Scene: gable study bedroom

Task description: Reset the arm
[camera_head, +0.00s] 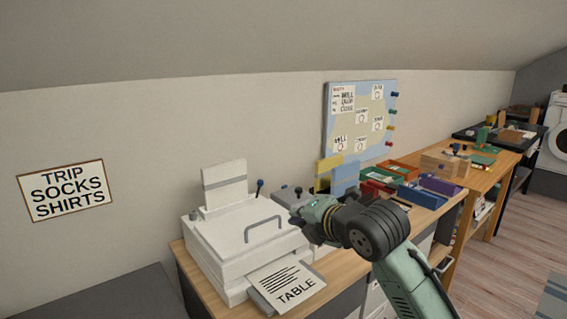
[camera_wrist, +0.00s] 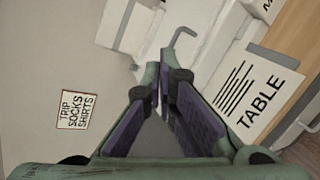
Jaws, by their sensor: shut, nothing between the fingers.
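My gripper (camera_head: 296,203) is at the end of my green and grey arm, which reaches in from the lower right in the head view. It is above the desk, in front of or over the right side of a white printer (camera_head: 215,240). In the wrist view my gripper (camera_wrist: 160,75) has its fingertips together with nothing between them. Beyond the tips the white printer (camera_wrist: 215,35) and its grey handle show. The fingers appear apart from the printer, though the gap is hard to judge.
A sheet reading TABLE (camera_head: 287,284) lies at the printer's front. Coloured trays (camera_head: 440,185) and a wooden box (camera_head: 445,163) stand along the desk to the right. A pinned board (camera_head: 360,125) leans on the wall. A sign (camera_head: 62,190) hangs left.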

